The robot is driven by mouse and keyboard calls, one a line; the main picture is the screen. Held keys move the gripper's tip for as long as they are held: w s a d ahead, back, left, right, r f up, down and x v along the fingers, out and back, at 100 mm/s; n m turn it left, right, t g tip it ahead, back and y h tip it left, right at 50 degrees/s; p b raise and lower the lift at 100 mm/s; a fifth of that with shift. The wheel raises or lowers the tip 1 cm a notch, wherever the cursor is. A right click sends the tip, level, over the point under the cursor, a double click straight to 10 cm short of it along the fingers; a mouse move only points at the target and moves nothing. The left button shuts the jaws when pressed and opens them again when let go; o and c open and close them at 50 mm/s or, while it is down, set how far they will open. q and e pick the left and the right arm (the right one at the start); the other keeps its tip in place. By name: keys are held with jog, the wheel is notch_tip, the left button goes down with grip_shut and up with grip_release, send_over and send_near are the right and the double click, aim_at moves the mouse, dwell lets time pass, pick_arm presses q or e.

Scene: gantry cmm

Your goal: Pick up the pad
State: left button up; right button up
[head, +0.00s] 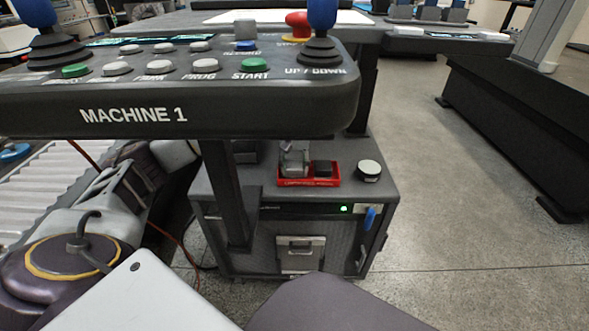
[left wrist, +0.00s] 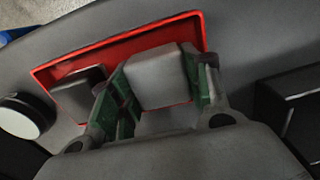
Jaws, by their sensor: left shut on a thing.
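The pad (left wrist: 155,80) is a light grey block, seen in the left wrist view between the green-lined fingers of my left gripper (left wrist: 158,98). The fingers touch it on both sides, so the gripper is shut on it. The pad is at a red tray (left wrist: 120,45); I cannot tell whether it rests on the tray floor or is slightly raised. In the head view my left gripper (head: 293,160) is at the left half of the red tray (head: 310,183) and mostly hides the pad. My right gripper is not in view.
A black block (head: 322,168) sits in the tray beside my gripper. A round white-topped puck (head: 369,168) stands on the dark cabinet (head: 230,183), right of the tray. The MACHINE 1 control panel (head: 220,112) and its post (head: 237,195) stand in front.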

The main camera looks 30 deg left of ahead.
aim_at(294, 165)
pick_arm(q)
jog(key=shift+r, duration=0.15)
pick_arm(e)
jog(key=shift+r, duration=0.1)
pick_arm(q)
jog(key=shift+r+p, duration=1.05)
jog(key=shift+r, duration=0.7)
jog(key=shift+s+d+f, duration=0.1)
jog(key=shift+s+d, duration=0.1)
jog(key=shift+s, duration=0.1)
jog(key=s+d+p, duration=0.3)
jog(key=s+d, duration=0.6)
jog(key=s, duration=0.5)
jog(key=shift+s, duration=0.35)
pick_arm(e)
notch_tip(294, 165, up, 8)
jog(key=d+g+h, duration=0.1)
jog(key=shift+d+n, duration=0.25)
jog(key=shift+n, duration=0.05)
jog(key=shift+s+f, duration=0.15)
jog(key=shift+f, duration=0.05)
